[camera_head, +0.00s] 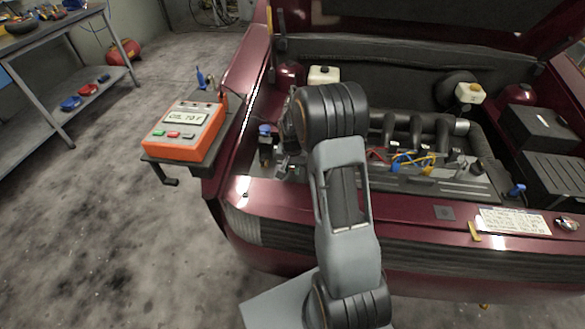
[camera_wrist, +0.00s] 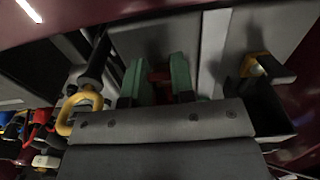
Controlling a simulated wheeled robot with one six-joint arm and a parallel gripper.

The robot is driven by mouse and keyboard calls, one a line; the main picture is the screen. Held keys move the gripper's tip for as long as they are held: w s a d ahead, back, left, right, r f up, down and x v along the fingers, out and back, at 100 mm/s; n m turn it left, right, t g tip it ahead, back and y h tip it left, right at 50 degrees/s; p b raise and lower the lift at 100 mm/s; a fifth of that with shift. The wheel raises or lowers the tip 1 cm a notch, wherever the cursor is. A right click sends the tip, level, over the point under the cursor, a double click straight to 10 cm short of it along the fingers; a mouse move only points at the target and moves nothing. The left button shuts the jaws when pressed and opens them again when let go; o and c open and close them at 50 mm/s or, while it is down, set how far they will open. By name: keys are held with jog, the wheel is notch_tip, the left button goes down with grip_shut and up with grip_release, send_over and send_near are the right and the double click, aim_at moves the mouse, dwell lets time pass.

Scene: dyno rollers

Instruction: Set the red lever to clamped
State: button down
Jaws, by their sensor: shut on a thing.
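In the wrist view, my gripper (camera_wrist: 158,84) shows two green finger pads with a dark red piece, the red lever (camera_wrist: 161,76), between them. The gripper is shut on it. Only a small, dim part of the lever shows; the rest is hidden by the fingers and the gripper body, so I cannot tell which setting it is at. In the head view, my arm reaches over the front of the car into the left of the engine bay, and its links hide the lever and most of the gripper.
A yellow ring handle (camera_wrist: 80,107) stands close left of the gripper, and a yellow-and-black part (camera_wrist: 258,66) is to the right. An orange tester (camera_head: 183,131) stands on a side shelf left of the car. The engine (camera_head: 430,160) lies right of my arm. The floor at left is clear.

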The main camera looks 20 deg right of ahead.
jog(key=t+b, duration=0.1)
jog(key=b, duration=0.1)
jog(key=f+t+h+b, duration=0.1)
jog(key=b, duration=0.2)
jog(key=shift+s+a+f, duration=0.15)
jog(key=shift+s+a, duration=0.05)
jog(key=shift+s, duration=0.05)
jog(key=shift+t+h+b, duration=0.5)
jog(key=shift+b, duration=0.65)
jog(key=shift+s+r+b, duration=0.1)
jog(key=shift+r+b, duration=0.1)
jog(key=shift+b, duration=0.25)
jog(key=shift+r, duration=0.1)
jog(key=c, duration=1)
grip_release()
jog(key=shift+o, duration=0.2)
jog(key=p+v, duration=0.2)
jog(key=v, duration=1.2)
jog(key=shift+s+a, duration=0.15)
jog(key=shift+a, duration=0.05)
